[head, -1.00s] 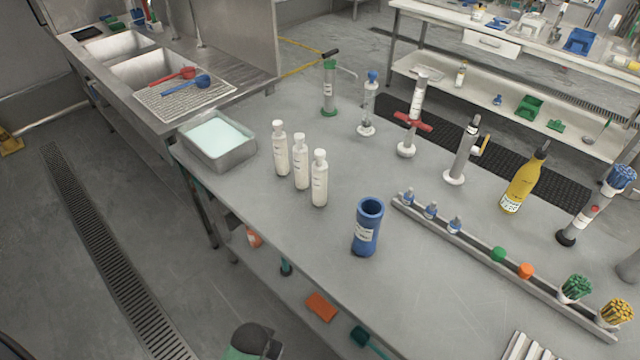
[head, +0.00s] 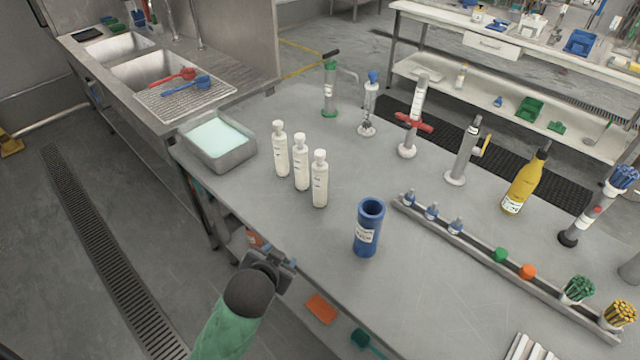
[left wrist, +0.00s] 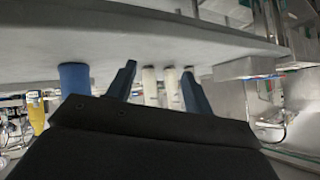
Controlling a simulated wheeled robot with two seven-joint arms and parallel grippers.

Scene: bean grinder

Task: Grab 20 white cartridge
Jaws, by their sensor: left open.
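Three white cartridges stand upright in a row on the grey table: the left one (head: 281,150), the middle one (head: 301,162) and the right one (head: 319,180). I cannot read which is marked 20. My left gripper (head: 284,266) is at the table's front edge, below and in front of the cartridges in the head view, empty and apart from them. My right gripper is not in view.
A blue cup (head: 367,228) stands right of the cartridges. A metal tray (head: 218,158) of pale liquid sits to their left. A rail (head: 480,262) with small bottles and caps runs along the right. The table between cartridges and front edge is clear.

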